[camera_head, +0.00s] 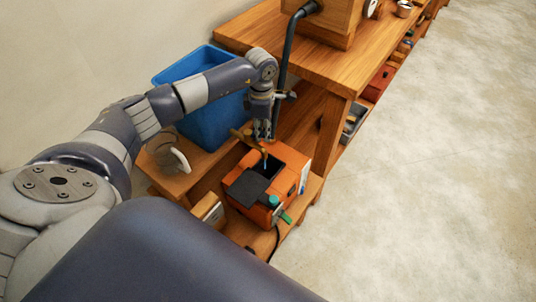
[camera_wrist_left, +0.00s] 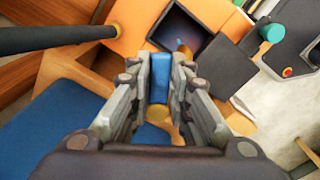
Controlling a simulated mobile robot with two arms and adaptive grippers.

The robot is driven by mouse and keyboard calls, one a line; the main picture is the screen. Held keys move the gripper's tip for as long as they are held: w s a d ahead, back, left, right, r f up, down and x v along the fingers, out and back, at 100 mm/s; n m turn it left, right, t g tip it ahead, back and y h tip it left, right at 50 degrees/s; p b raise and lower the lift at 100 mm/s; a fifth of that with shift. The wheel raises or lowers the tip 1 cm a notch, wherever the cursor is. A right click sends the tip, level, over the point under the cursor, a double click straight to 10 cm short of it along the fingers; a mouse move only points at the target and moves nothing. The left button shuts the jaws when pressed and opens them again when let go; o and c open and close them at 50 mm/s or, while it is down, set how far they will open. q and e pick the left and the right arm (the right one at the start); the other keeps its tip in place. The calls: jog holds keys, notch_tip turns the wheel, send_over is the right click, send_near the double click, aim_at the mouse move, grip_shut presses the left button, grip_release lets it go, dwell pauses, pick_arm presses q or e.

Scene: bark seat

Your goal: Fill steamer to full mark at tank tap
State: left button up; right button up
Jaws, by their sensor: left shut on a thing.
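The orange steamer (camera_head: 291,160) stands on the lower wooden shelf, its dark flap (camera_head: 246,187) open beside a square filling opening. It also shows in the wrist view (camera_wrist_left: 133,27). The blue tank (camera_head: 208,118) stands behind it to the left. A brass tap (camera_head: 240,134) reaches over the opening, and a thin pale blue streak, seemingly water, shows below its spout. My left gripper (camera_head: 262,136) is above the tap, shut on its blue handle (camera_wrist_left: 160,78). The water level inside the steamer cannot be made out. My right gripper is not in view.
A wooden bench (camera_head: 350,68) stands behind, with a black hose (camera_head: 287,50) hanging down close to my left gripper. The concrete floor (camera_head: 430,170) at right is clear.

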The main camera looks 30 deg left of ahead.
pick_arm(q)
jog(key=n, duration=0.2)
jog(key=w+a+n, duration=0.1)
jog(key=n, duration=0.1)
jog(key=a+n, duration=0.1)
jog(key=n, duration=0.1)
jog(key=shift+w+a, duration=0.1)
jog(key=shift+w, duration=0.2)
jog(key=shift+w+d+r, duration=0.15)
jog(key=shift+w+d, duration=0.1)
jog(key=shift+d, duration=0.1)
dwell(6.8)
